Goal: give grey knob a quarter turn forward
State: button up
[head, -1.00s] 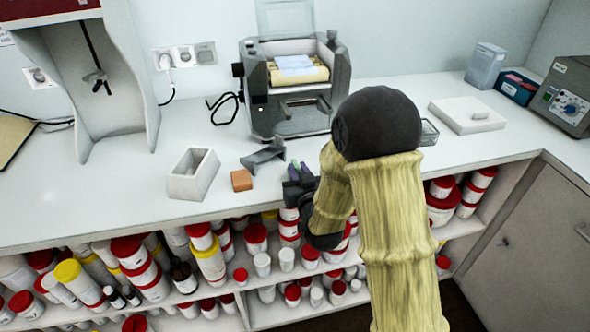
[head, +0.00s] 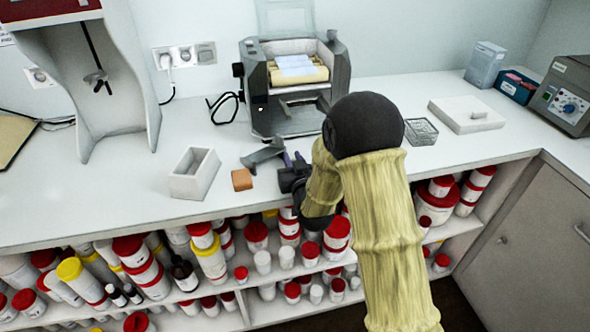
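The mill (head: 340,78) stands at the back of the counter, a dark grey machine with pale rollers and a raised clear lid. A small grey knob (head: 331,35) sits at its top right corner. A darker knob (head: 238,69) sticks out on its left side; I cannot tell for sure which one the task means. My gripper (head: 293,158) is low over the counter in front of the mill, well apart from both knobs. Its two slim fingers show a gap and hold nothing I can see. My arm hides the mill's lower right side.
A wire basket (head: 421,132) and a white slab (head: 466,115) are to the right. Shelves of jars lie below the counter edge.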

grip_shut()
notch_tip(320, 180, up, 18)
jog(key=p, duration=1)
jog(key=shift+f, duration=0.1)
